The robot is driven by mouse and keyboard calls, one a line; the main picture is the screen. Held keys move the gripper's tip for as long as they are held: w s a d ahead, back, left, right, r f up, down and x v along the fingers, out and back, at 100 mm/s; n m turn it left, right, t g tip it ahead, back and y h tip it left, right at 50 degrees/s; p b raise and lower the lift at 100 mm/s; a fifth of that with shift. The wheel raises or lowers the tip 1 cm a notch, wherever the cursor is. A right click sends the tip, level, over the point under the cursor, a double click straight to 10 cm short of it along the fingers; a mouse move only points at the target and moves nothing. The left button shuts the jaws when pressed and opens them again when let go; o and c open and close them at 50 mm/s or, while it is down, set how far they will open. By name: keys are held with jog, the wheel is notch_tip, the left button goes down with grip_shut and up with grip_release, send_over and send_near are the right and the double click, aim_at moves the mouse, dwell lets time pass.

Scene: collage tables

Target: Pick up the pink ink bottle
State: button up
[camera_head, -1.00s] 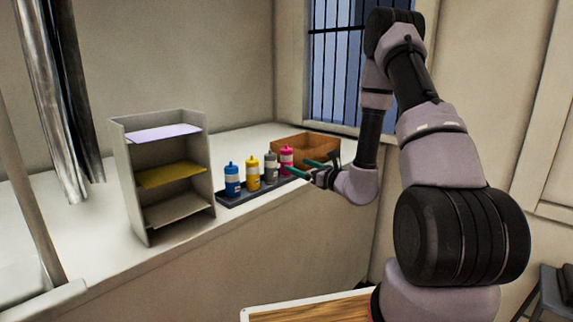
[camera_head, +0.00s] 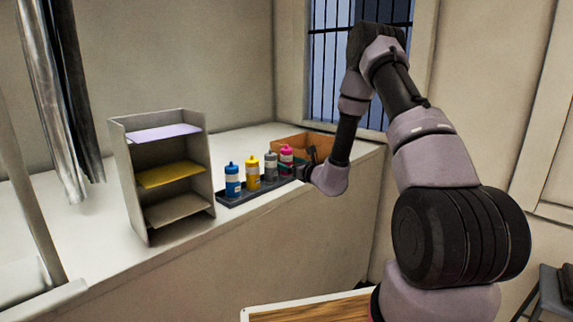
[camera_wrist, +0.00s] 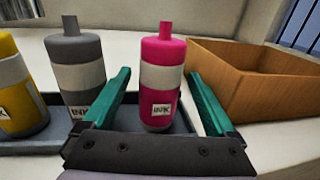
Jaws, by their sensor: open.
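The pink ink bottle (camera_wrist: 161,88) stands upright at the right end of a dark tray (camera_head: 237,198), with a white band and an INK label. It also shows in the head view (camera_head: 286,153), its lower part partly covered by my gripper. In the wrist view my gripper (camera_wrist: 161,85) is open, with one green finger on each side of the bottle. Gaps show between the fingers and the bottle, more clearly on the right. My gripper (camera_head: 286,168) reaches in from the right in the head view.
A grey bottle (camera_wrist: 77,75) stands close to the left finger, with a yellow bottle (camera_head: 253,173) and a blue bottle (camera_head: 232,180) further left. An open wooden box (camera_wrist: 255,80) lies just right of the right finger. A shelf rack (camera_head: 165,172) stands left of the tray.

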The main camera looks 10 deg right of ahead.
jog(key=shift+w, duration=0.1)
jog(key=shift+c, duration=0.4)
grip_shut()
jog(key=shift+r, duration=0.1)
